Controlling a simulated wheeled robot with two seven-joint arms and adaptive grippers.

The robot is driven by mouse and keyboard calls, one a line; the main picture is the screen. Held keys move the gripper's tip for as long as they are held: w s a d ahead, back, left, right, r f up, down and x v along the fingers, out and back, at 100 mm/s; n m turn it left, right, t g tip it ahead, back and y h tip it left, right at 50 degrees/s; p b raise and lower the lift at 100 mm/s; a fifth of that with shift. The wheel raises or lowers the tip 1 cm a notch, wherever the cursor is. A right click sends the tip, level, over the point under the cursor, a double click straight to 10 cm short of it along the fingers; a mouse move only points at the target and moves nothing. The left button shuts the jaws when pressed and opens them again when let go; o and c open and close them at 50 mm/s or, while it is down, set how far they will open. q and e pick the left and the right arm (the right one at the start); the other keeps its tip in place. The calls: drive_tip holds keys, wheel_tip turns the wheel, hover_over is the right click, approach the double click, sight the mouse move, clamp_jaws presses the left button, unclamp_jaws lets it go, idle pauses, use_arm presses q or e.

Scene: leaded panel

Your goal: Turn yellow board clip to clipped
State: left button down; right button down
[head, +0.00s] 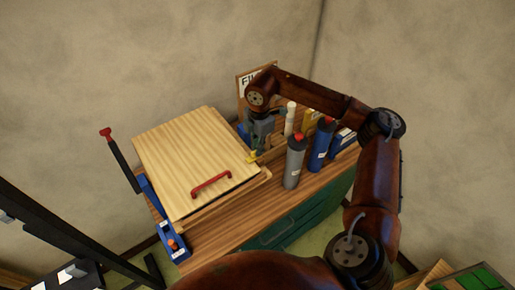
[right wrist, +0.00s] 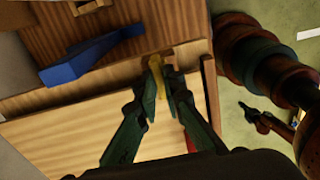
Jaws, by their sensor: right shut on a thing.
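The yellow board clip (head: 251,157) is at the right edge of the pale wooden board (head: 180,155) in the head view. My right gripper (head: 257,150) reaches down to it from above, and its fingertips are partly hidden there. In the right wrist view the two green fingers of my right gripper (right wrist: 167,78) are closed on the yellow clip (right wrist: 155,72), which shows as a narrow upright piece between them. I cannot tell the clip's exact angle.
A red handle (head: 211,184) is on the board's front part. A grey bottle (head: 293,163) and a blue bottle (head: 321,145) stand right of the gripper, with a white bottle (head: 290,118) behind. A blue clamp (head: 174,241) is at the front left corner. The front worktop is clear.

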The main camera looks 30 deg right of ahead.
drive_tip(key=c, duration=2)
unclamp_jaws()
drive_tip(key=shift+c, duration=0.2)
drive_tip(key=shift+r, duration=0.1)
wheel_tip(320, 180, up, 12)
drive_tip(key=shift+d, duration=0.2)
drive_tip(key=shift+s, duration=0.1)
